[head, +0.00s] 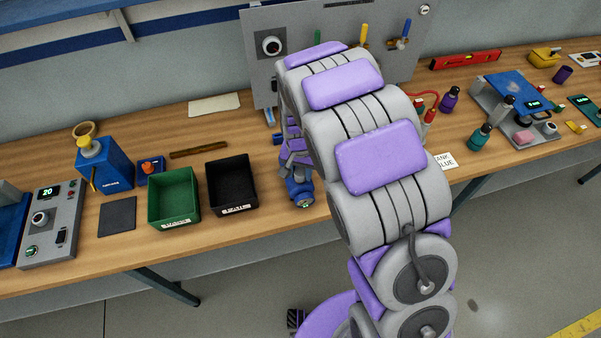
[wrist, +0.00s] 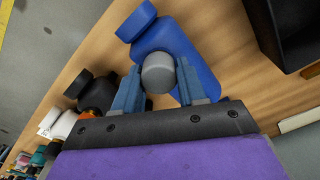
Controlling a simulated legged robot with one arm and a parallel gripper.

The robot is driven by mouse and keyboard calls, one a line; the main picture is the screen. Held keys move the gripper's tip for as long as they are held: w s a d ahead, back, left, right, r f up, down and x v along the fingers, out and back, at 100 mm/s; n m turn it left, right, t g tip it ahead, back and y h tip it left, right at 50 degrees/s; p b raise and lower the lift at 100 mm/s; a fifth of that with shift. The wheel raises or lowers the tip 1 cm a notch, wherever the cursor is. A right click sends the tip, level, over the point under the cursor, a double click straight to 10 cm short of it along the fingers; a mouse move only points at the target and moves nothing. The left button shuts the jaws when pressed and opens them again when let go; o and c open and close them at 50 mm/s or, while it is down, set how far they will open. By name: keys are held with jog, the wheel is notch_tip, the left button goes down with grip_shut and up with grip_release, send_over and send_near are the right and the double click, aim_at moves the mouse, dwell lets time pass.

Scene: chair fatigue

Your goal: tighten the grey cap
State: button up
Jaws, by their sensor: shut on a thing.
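In the wrist view, my gripper (wrist: 157,76) has its two blue fingers on either side of a rounded grey cap (wrist: 159,70) and is shut on it. A blue bottle body (wrist: 183,48) shows directly behind the cap. A blue cap-like part (wrist: 136,21) sticks out at its upper left. The grey cap overlaps the blue body, so I cannot see its joint or how tightly it sits. In the head view, my arm hides the cap and most of the work spot.
A black bin (head: 231,184) and a green bin (head: 174,199) stand left of my arm. The wrist view shows a dark-capped bottle (wrist: 76,84) and other containers at left. Teal bottle (head: 480,138) stands at right.

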jog(key=shift+o, duration=0.4)
jog(key=m, duration=0.1)
jog(key=m+p, duration=0.1)
jog(key=shift+s+r+m, duration=0.1)
jog(key=shift+s+m, duration=0.1)
jog(key=shift+m, duration=0.2)
jog(key=shift+a+m, duration=0.1)
jog(key=shift+m, duration=0.5)
jog(key=o, duration=0.9)
jog(key=shift+w, duration=0.1)
jog(key=n, duration=0.4)
jog(key=n, duration=0.3)
jog(key=shift+n+b, duration=0.35)
jog(key=shift+n, duration=0.05)
